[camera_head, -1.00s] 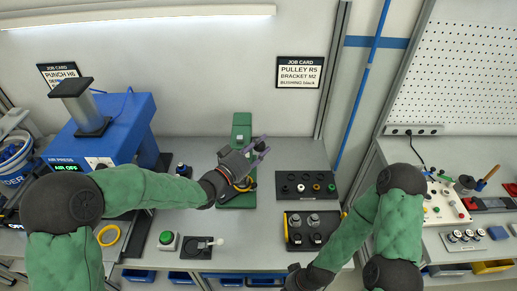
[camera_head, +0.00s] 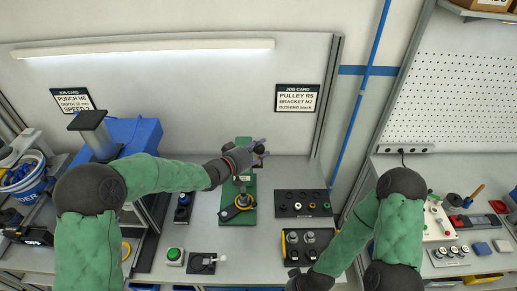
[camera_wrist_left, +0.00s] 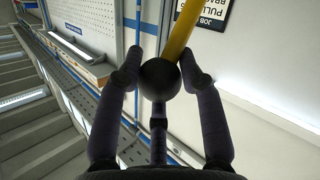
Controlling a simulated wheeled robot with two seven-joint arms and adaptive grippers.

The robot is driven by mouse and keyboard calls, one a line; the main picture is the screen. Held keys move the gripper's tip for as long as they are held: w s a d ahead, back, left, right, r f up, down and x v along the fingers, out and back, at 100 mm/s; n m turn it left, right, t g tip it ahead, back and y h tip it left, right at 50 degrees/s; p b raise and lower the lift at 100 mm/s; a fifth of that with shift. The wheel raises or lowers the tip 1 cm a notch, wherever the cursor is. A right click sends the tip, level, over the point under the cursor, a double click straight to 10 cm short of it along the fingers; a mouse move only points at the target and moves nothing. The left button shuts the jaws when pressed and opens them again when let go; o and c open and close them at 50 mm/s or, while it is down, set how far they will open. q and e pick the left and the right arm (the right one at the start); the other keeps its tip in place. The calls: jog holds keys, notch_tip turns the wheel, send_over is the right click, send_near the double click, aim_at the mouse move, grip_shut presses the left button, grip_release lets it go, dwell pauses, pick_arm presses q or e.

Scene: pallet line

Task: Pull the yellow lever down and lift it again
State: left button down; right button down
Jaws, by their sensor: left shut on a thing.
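The yellow lever (camera_wrist_left: 185,32) shows in the left wrist view as a yellow bar ending in a black ball knob (camera_wrist_left: 160,78). My left gripper (camera_wrist_left: 163,72) is shut on that knob, with fingers on both sides of it. In the head view my left gripper (camera_head: 258,150) is at the upper part of the green press (camera_head: 237,214) on the bench; it hides most of the lever there. My right gripper (camera_head: 306,281) is low in the head view, near the bench's front; its fingers do not show clearly.
A black tray of small parts (camera_head: 303,203) and another tray with metal pieces (camera_head: 307,241) lie right of the press. A green button (camera_head: 174,254) is at the front left. A blue machine (camera_head: 135,135) stands at the left.

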pick_arm(q)
jog(key=shift+w+r, duration=0.15)
jog(key=shift+r, duration=0.15)
jog(key=c, duration=0.9)
grip_release()
jog(key=shift+o, duration=0.5)
jog(key=shift+w+f, duration=0.15)
jog(key=v, duration=1.2)
